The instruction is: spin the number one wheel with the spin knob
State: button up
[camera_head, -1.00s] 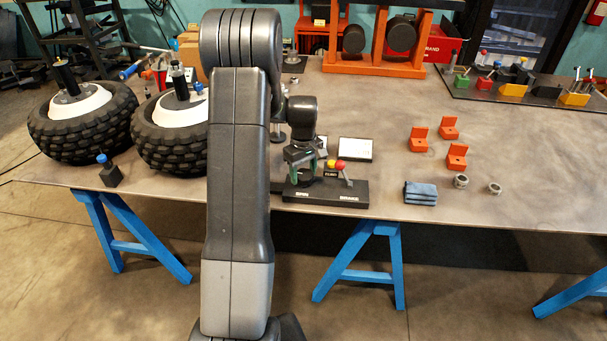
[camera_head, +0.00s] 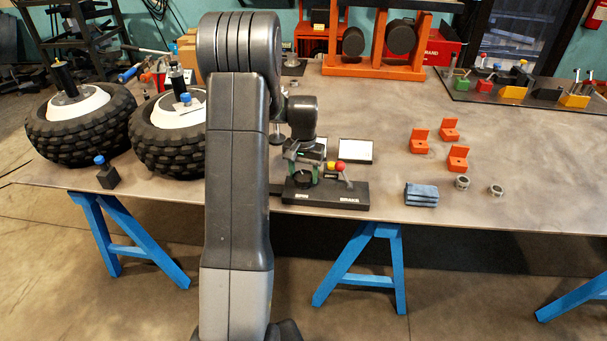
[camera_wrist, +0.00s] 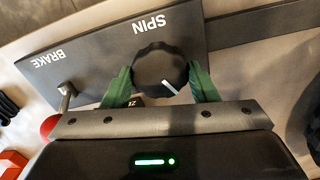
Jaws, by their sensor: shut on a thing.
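The spin knob (camera_wrist: 158,70) is round and black with a white pointer line. It sits by the word SPIN on a black control panel (camera_wrist: 100,52), which also shows in the head view (camera_head: 325,199). My gripper (camera_wrist: 161,86) has its green fingers on either side of the knob and is shut on it; in the head view my gripper (camera_head: 303,170) is over the panel's left part. Two wheels with black tyres and white hubs lie on the table, a left wheel (camera_head: 65,139) and a right wheel (camera_head: 160,150). I cannot read which is number one. A blue-capped piece (camera_head: 185,99) stands on the right wheel's hub.
The brake lever (camera_wrist: 66,95) stands beside the word BRAKE, near a red ball (camera_wrist: 48,126). My arm hides the right wheel's right side.

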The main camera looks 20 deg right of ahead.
jog(key=m, duration=0.4)
jog(key=shift+m, duration=0.4)
jog(key=m, duration=0.5)
jog(key=shift+d+b, duration=0.1)
jog(key=shift+b, duration=0.2)
jog(key=m, duration=0.5)
jog(key=shift+r, duration=0.1)
jog(key=m, duration=0.4)
jog(key=shift+m, duration=0.4)
jog(key=o, duration=1)
jog(key=shift+s, duration=0.1)
